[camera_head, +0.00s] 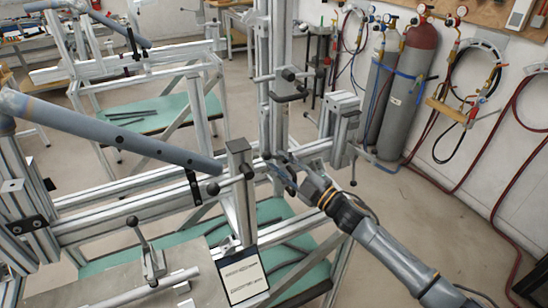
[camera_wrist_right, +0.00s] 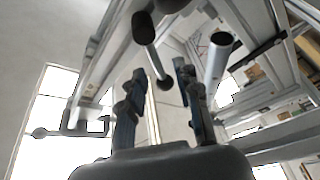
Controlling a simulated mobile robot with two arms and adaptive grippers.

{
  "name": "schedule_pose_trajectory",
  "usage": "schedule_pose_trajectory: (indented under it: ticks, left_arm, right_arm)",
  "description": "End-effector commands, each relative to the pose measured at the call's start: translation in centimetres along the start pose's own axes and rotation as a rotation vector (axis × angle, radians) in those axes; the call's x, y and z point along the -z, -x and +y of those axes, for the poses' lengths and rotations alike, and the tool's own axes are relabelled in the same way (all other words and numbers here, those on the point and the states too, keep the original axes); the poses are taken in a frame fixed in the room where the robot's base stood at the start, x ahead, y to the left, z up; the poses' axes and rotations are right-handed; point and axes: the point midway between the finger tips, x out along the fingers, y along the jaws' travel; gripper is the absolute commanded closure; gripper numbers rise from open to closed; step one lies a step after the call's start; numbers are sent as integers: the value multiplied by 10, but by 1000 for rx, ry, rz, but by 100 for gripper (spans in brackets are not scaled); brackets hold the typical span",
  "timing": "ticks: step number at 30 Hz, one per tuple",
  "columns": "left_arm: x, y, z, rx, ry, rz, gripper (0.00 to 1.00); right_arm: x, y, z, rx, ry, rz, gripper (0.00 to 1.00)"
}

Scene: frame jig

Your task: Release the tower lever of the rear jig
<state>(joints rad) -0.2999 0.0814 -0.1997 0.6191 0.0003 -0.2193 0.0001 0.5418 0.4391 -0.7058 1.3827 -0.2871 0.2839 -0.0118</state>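The tower (camera_head: 278,60) is a tall aluminium post right of centre in the head view. A dark lever handle (camera_head: 290,97) sticks out from it, above my right gripper. My right gripper (camera_head: 282,170) is near the tower's lower part, beside the jig rail. In the right wrist view its two fingers (camera_wrist_right: 163,108) are apart. A metal lever rod (camera_wrist_right: 152,48) with dark ends reaches down between them, its ball knob (camera_wrist_right: 165,84) near the gap. I cannot tell whether the fingers touch it. My left gripper is not in view.
A blue-grey tube (camera_head: 110,140) crosses the near jig. A lever bar with black knobs (camera_head: 230,181) sits left of my gripper. A tablet (camera_head: 242,277) stands at the front. Another jig (camera_head: 130,72) stands behind left. Gas cylinders (camera_head: 408,90) line the wall; floor between is clear.

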Motion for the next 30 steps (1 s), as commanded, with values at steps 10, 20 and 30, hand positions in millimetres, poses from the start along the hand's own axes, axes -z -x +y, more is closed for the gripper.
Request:
schedule_pose_trajectory:
  ticks: [10, 20, 30]
  left_arm:
    - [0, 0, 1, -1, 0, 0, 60]
    - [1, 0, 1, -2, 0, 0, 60]
    - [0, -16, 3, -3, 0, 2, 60]
  right_arm:
    - [-1, 71, -1, 1, -1, -3, 67]
    - [0, 88, 1, -1, 0, 1, 67]
    - [-4, 91, -13, -14, 106, -17, 100]
